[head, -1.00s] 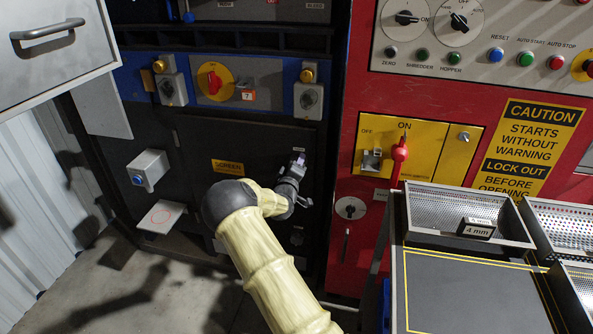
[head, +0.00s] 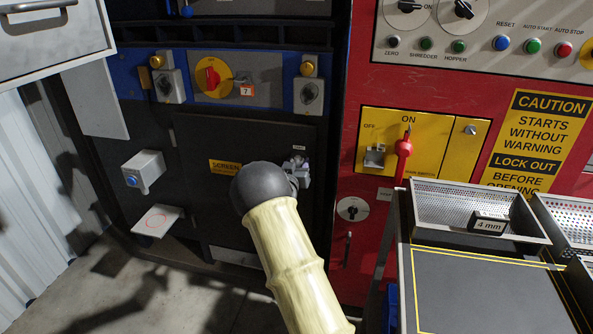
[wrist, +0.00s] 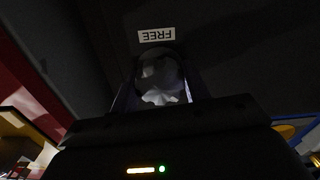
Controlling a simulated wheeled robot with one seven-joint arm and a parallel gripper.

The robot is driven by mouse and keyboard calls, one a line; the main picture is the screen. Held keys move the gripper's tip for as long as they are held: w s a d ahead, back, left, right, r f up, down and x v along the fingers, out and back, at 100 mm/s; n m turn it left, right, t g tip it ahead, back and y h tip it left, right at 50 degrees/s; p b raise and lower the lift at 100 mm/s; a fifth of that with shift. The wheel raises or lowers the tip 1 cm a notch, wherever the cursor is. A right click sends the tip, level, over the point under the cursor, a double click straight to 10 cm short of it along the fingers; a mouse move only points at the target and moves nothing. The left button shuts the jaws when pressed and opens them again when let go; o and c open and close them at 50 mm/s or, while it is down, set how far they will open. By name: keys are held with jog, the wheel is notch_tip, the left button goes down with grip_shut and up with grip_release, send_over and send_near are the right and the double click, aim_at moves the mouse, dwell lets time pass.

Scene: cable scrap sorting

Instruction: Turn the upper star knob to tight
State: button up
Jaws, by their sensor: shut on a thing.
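The upper star knob (wrist: 160,80) shows in the wrist view as a pale grey lobed knob between my two fingers. My gripper (wrist: 158,92) is shut on it. A small white label reading FREE, upside down in this view, sits just beyond the knob. In the head view my gripper (head: 297,170) is at the right side of the dark screen door (head: 220,140), below a small white label. The knob is mostly hidden there by my gripper, and its turn angle is hard to tell.
A red panel (head: 350,130) with a yellow main switch plate (head: 440,140) stands just right of the door. A perforated tray (head: 470,198) and a dark worktop (head: 480,290) are at lower right. A grey button box (head: 145,170) juts out at left.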

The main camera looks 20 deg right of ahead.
jog(key=m+b, duration=0.1)
jog(key=m, duration=0.1)
jog(key=m+b, duration=0.3)
jog(key=shift+f+m, duration=0.3)
jog(key=shift+f, duration=0.05)
jog(key=shift+a+r+m+b, duration=0.1)
jog(key=shift+r+m+b, duration=0.05)
jog(key=shift+m+b, duration=1.5)
jog(key=shift+m, duration=0.25)
jog(key=o, duration=1)
jog(key=shift+w, duration=0.1)
jog(key=shift+r, duration=0.1)
